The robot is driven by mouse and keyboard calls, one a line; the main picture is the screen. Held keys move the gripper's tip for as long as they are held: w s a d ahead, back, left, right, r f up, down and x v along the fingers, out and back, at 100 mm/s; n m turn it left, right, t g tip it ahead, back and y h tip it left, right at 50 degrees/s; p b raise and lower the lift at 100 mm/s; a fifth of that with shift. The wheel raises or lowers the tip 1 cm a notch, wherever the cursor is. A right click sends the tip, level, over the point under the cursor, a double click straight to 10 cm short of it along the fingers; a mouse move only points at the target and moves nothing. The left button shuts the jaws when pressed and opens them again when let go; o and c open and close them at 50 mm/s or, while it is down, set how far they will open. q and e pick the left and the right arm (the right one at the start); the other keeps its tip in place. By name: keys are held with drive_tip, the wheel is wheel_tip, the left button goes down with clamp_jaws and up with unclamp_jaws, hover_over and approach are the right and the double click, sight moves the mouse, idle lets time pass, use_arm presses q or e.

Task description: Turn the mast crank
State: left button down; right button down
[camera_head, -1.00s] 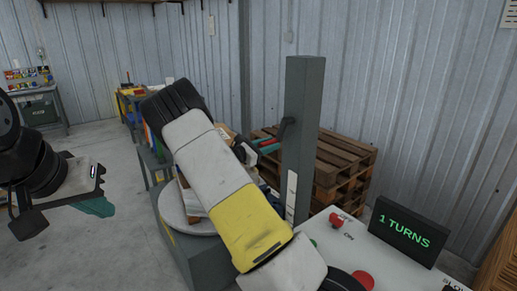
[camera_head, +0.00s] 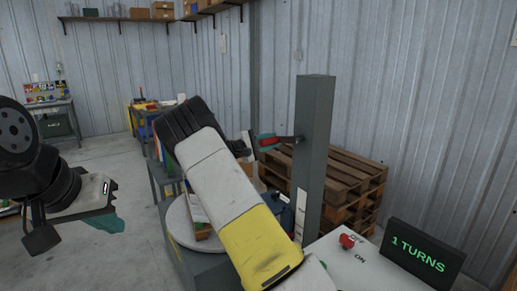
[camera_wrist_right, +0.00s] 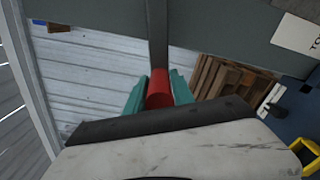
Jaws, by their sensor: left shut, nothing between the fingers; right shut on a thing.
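The grey mast (camera_head: 316,125) stands upright right of centre in the head view. Its dark crank arm (camera_head: 289,139) points left, about level, and ends in a red handle (camera_head: 270,142). In the right wrist view the handle (camera_wrist_right: 159,88) sits between the teal fingers of my right gripper (camera_wrist_right: 159,92), with the crank arm (camera_wrist_right: 158,35) running up behind it. My left gripper (camera_head: 108,223) is shut and empty at the far left, well away from the crank.
A display (camera_head: 422,252) on the pale control panel (camera_head: 335,262) reads "1 TURNS". A red knob (camera_head: 347,241) is marked OFF and ON. Wooden pallets (camera_head: 345,180) are stacked behind the mast. A round turntable (camera_head: 180,222) stands left of my right arm.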

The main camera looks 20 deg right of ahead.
drive_tip(key=shift+w+a+r+m, duration=0.1)
drive_tip(key=shift+w+r+m, duration=0.05)
drive_tip(key=shift+r+m, duration=0.55)
drive_tip(key=shift+r, duration=0.7)
drive_tip(key=c, duration=1.1)
unclamp_jaws()
